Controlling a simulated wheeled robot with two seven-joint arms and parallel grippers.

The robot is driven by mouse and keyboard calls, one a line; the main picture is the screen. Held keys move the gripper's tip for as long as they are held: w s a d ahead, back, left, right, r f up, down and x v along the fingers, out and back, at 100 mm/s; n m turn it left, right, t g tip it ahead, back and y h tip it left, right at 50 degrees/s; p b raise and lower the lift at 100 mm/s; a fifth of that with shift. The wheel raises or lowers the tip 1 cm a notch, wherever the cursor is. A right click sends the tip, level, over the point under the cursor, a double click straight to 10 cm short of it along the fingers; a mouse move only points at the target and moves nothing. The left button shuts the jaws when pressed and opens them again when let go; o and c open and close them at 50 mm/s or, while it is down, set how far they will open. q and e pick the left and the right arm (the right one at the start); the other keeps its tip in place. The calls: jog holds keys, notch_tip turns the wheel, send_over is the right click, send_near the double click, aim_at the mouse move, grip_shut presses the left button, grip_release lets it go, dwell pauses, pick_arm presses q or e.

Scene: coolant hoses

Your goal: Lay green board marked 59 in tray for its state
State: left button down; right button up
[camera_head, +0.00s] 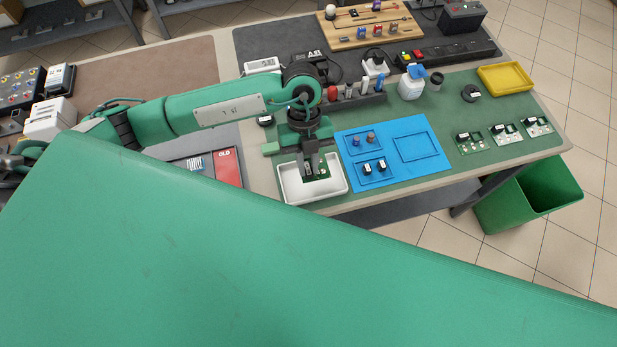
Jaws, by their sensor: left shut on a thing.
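My left gripper (311,172) points down into a white tray (335,190) at the front edge of the table. It is shut on a small green board (323,173), which shows in part between and beside the fingers, within the tray's outline. I cannot tell whether the board touches the tray floor, and no number on it can be read. Three more green boards stand in a row at the right: one (468,141), a second (506,133) and a third (538,126). Their labels are too small to read. A yellow tray (505,78) is behind them. My right gripper is not in view.
A blue mat (425,172) with small parts lies right of the white tray. A bottle (411,84), a rack of tools (355,105) and a wooden board (340,37) stand behind. A green bin (525,205) is on the floor. My own green arm covers the foreground.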

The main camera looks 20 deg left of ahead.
aim_at(306, 162)
pick_arm(q)
notch_tip(306, 162, down, 10)
jog(key=shift+f+p, duration=0.25)
jog(key=shift+p, duration=0.7)
jog(key=c, duration=1.3)
grip_release()
jog(key=shift+c, duration=0.2)
jog(key=shift+r, duration=0.1)
jog(key=b+v, duration=0.3)
jog(key=v, duration=0.8)
jog(key=shift+w+r, duration=0.2)
jog(key=shift+r, duration=0.25)
